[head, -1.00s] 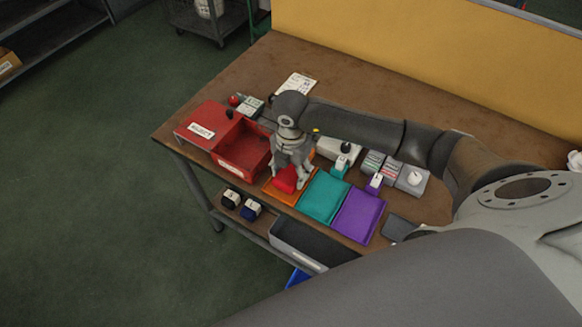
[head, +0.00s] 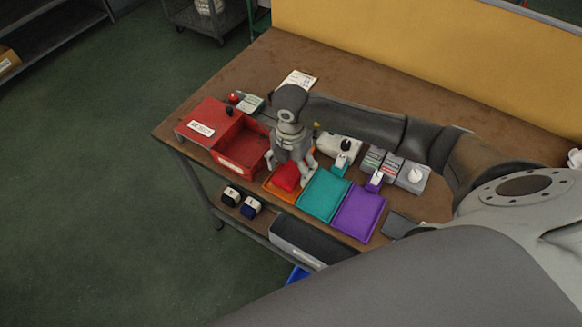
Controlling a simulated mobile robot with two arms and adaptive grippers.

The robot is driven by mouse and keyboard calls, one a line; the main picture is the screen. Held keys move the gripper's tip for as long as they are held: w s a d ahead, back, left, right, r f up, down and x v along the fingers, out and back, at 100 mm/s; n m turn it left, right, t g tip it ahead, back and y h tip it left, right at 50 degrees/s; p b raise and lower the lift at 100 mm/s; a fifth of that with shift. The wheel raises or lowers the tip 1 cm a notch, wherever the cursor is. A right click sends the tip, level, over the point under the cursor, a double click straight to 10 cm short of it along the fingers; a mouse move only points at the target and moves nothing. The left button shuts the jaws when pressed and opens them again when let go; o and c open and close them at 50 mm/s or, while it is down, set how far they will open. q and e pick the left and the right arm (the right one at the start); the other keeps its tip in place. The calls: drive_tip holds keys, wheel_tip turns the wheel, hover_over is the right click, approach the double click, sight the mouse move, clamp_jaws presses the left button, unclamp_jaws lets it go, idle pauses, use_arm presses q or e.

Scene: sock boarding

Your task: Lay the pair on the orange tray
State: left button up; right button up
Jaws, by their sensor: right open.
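The orange tray (head: 273,191) lies near the table's front edge, between a red bin and a teal tray. A red folded piece (head: 286,177), which looks like the pair of socks, lies on the orange tray. My right gripper (head: 290,175) is open above the orange tray, with its fingers spread on either side over the red piece and apart from it as far as I can see. The gripper hides the back of the tray. My left gripper is not in view.
The red bin (head: 243,150) stands left of the orange tray. The teal tray (head: 322,195) and purple tray (head: 359,212) lie to the right. Small devices, including a white one (head: 338,146), stand behind them. A yellow panel (head: 430,62) borders the table's back.

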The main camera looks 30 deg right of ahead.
sight(291, 171)
wheel_tip(291, 171, up, 11)
drive_tip(key=b, duration=0.1)
drive_tip(key=shift+b, duration=0.4)
